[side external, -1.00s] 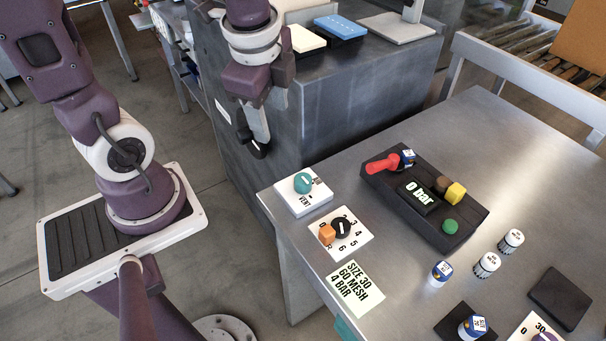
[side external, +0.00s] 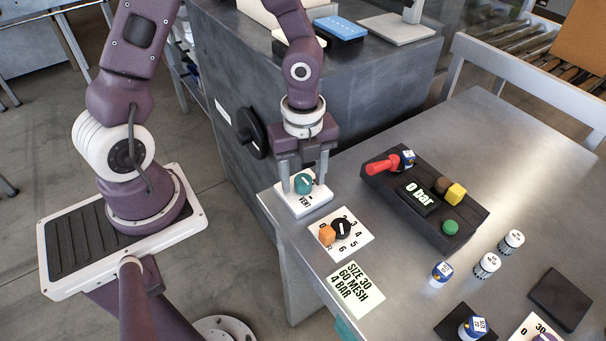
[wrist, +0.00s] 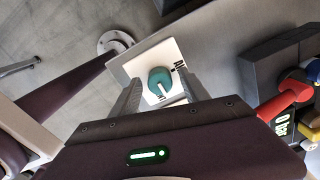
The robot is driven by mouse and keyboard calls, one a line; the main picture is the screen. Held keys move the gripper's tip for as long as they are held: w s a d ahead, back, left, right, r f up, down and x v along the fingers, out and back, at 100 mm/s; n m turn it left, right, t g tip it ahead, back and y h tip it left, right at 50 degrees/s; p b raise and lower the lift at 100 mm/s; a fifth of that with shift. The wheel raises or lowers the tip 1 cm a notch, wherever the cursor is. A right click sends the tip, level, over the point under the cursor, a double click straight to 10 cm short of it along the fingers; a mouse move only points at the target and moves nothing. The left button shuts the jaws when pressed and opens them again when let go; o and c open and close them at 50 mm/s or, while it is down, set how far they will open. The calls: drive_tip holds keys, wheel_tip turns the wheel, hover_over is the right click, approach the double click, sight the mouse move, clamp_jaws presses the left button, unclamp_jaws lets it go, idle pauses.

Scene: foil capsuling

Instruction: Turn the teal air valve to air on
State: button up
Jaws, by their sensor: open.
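The teal air valve (side external: 303,183) is a round knob with a white pointer line, on a white plate (side external: 302,204) at the table's near-left corner. My gripper (side external: 304,187) is open and points down, with one finger on each side of the knob. I cannot tell whether either finger touches it.
A regulator plate (side external: 341,248) with a black knob and orange block lies just in front. A black console (side external: 425,210) with a red lever, "0 bar" display and coloured buttons stands to the right. A grey cabinet (side external: 350,100) rises behind my gripper.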

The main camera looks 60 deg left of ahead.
clamp_jaws()
drive_tip(key=shift+n, duration=0.3)
drive_tip(key=n, duration=0.3)
drive_tip(key=shift+n, duration=0.3)
drive_tip(key=n, duration=0.4)
drive_tip(key=shift+n, duration=0.3)
drive_tip(key=n, duration=0.4)
drive_tip(key=shift+n, duration=2.5)
